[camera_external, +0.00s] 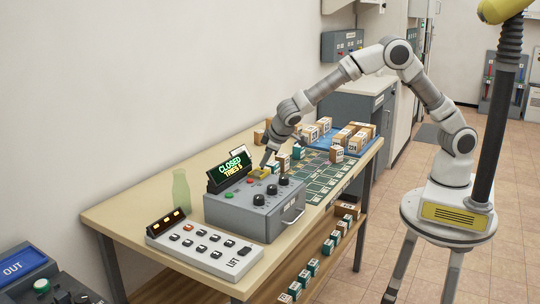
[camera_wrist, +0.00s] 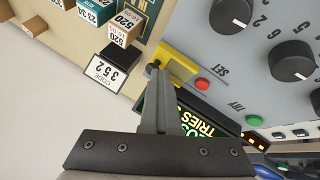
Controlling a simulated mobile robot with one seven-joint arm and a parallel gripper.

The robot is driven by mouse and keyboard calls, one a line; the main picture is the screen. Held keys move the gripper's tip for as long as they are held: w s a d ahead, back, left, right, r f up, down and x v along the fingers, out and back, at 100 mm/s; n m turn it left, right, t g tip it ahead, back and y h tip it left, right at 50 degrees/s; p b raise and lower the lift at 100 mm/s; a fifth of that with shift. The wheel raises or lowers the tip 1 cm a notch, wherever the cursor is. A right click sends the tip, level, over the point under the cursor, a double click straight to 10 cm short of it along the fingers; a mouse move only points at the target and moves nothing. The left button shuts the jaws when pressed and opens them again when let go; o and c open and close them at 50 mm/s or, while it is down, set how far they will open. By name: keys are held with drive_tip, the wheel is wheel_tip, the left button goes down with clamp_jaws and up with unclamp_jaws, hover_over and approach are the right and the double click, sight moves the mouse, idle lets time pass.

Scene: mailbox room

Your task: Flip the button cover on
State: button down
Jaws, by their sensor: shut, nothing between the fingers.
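The yellow button cover (camera_external: 260,174) is at the back edge of the top of a grey control box (camera_external: 240,213) on the table. In the wrist view the yellow cover (camera_wrist: 180,62) is near a red button (camera_wrist: 202,84) labelled SET. My gripper (camera_external: 264,165) is shut and empty, reaching down at the cover from behind. In the wrist view its fingertips (camera_wrist: 153,69) are right beside the cover's edge; I cannot tell whether they touch it. The cover's hinge and what lies under it are hidden.
A display (camera_external: 230,170) reading CLOSED stands behind the box, close to my fingers. Black knobs (camera_external: 259,199) and a green button (camera_wrist: 253,121) share the box top. A LIFT panel (camera_external: 205,248) is at the front. Small boxes (camera_external: 350,137) stand farther back.

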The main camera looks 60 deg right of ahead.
sight(264, 181)
drive_tip(key=shift+w+d+f, duration=0.1)
drive_tip(key=shift+d+f, duration=0.05)
drive_tip(key=shift+d, duration=0.55)
drive_tip(key=a, duration=0.1)
drive_tip(key=s+a, duration=0.1)
drive_tip(key=a, duration=0.1)
drive_tip(key=a+r, duration=0.1)
drive_tip(key=shift+s+a+b, duration=0.15)
drive_tip(key=shift+s+b, duration=0.25)
drive_tip(key=v, duration=1)
drive_tip(key=s+d+r+m+g+y, duration=0.1)
drive_tip(key=s+d+r, duration=0.3)
drive_tip(key=d, duration=0.5)
drive_tip(key=s+d+r+m, duration=0.1)
drive_tip(key=s+d+r, duration=0.35)
drive_tip(key=d, duration=0.45)
drive_tip(key=s+d+f+m, duration=0.1)
drive_tip(key=s+d, duration=0.4)
drive_tip(key=s, duration=0.4)
drive_tip(key=s+d+f+m+y, duration=0.1)
drive_tip(key=s+d, duration=0.5)
drive_tip(key=s, duration=0.4)
drive_tip(key=shift+m, duration=0.3)
drive_tip(key=shift+w+r, duration=0.1)
